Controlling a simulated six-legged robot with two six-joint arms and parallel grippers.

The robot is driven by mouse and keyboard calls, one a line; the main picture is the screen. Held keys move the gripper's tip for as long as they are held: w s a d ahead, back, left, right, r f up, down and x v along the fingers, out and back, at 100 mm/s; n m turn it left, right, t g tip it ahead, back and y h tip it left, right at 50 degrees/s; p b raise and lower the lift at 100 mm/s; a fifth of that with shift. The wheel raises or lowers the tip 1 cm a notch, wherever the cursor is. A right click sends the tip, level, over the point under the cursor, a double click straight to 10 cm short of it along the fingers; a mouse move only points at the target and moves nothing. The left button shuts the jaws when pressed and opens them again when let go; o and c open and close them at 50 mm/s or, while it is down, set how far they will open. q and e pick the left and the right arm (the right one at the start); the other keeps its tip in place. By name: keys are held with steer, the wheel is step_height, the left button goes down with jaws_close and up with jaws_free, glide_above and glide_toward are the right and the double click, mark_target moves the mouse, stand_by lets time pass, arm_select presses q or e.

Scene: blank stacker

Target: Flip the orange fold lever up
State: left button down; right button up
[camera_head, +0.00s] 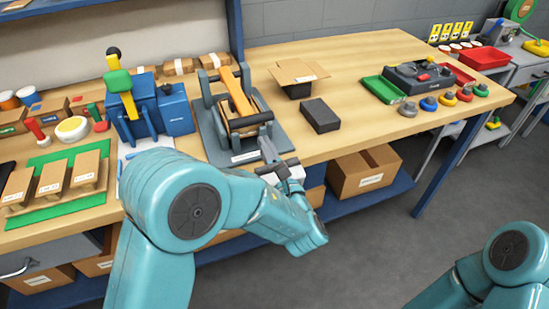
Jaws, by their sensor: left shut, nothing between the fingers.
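The orange fold lever (237,93) is part of a grey fixture (214,141) on the wooden bench. Its orange arms run from the back of the fixture toward the front, where a black bar (251,121) crosses low over the base. A grey frame with its own dark crossbar stands around it. My left gripper (267,148) is shut and empty at the fixture's front right corner, just in front of and below the black bar. I cannot tell whether it touches the fixture. My right arm shows only at the lower right; its gripper is out of view.
A blue press (130,112) with a green and yellow handle stands left of the fixture. A dark block (320,116) and an open cardboard box (297,77) lie to the right. A green tray (384,89) is farther right. The bench front between block and tray is clear.

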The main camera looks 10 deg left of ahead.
arm_select(q)
steer(key=shift+w+a+r+p, duration=0.2)
steer(key=shift+w+r+p, duration=0.05)
steer(key=shift+r, duration=0.25)
steer(key=shift+w+a+r+p, duration=0.15)
steer(key=shift+w+r+p, duration=0.1)
steer(key=shift+r, duration=0.25)
arm_select(e)
step_height(320, 180, up, 2)
steer(key=shift+r, duration=0.1)
arm_select(q)
steer(key=shift+s, duration=0.1)
steer(key=shift+r, duration=0.2)
arm_select(e)
steer(key=shift+r, duration=0.1)
